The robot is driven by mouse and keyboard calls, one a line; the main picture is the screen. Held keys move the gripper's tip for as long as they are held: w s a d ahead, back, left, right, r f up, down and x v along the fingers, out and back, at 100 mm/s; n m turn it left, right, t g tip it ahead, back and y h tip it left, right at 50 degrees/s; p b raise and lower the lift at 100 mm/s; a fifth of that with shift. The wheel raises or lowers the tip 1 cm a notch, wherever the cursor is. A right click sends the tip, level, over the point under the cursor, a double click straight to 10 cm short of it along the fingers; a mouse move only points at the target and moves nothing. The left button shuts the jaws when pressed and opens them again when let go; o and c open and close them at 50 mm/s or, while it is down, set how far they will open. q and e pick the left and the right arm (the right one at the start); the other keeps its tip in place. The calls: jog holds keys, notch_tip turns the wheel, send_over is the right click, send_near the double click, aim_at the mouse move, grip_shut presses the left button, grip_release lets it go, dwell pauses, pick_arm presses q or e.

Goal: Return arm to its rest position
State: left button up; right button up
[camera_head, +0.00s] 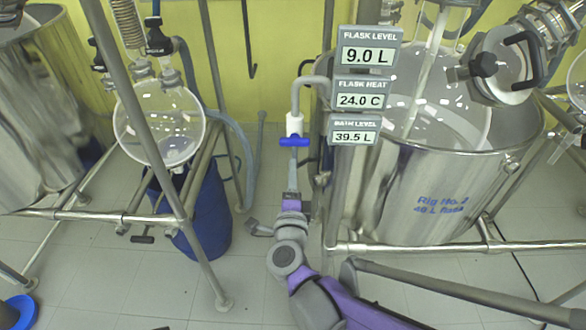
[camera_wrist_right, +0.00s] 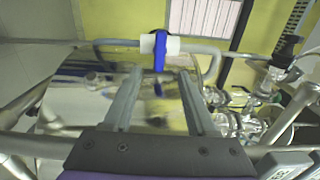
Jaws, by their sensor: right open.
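My right arm comes in from the lower right in the head view. Its right gripper (camera_head: 293,168) points up toward a white valve (camera_head: 295,125) with a blue handle (camera_head: 294,142) on a grey hose. In the right wrist view, the two fingers of the right gripper (camera_wrist_right: 161,76) are apart, with nothing held between them. The blue handle (camera_wrist_right: 159,52) and white valve body (camera_wrist_right: 174,45) show beyond the fingertips; whether they touch is hard to tell. My left gripper is not in view.
A large steel bath (camera_head: 440,190) with a glass flask stands right of the arm, its displays (camera_head: 368,57) above. A round glass flask (camera_head: 160,122) and blue drum (camera_head: 205,225) stand left. Metal frame rails (camera_head: 440,247) cross nearby. Tiled floor (camera_head: 110,270) is partly clear at lower left.

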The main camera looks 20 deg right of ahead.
dwell(0.4)
jog(key=s+a+n+g+y+p, duration=0.4)
jog(key=s+n+y, duration=0.45)
jog(key=n, duration=0.65)
jog(key=s+d+f+n+g+h, duration=0.1)
jog(key=s+d+f+n+g, duration=0.2)
jog(key=s, duration=0.4)
jog(key=s+d+f+n+g+h, duration=0.2)
jog(key=s+d+f+n+g, duration=0.1)
jog(key=s+d+f+g, duration=0.2)
jog(key=s+f, duration=0.2)
jog(key=s, duration=0.1)
jog(key=shift+d+f, duration=0.15)
jog(key=shift+f, duration=0.2)
jog(key=shift+s+h, duration=0.1)
jog(key=shift+h, duration=0.15)
jog(key=shift+c, duration=0.6)
jog(key=shift+d, duration=0.1)
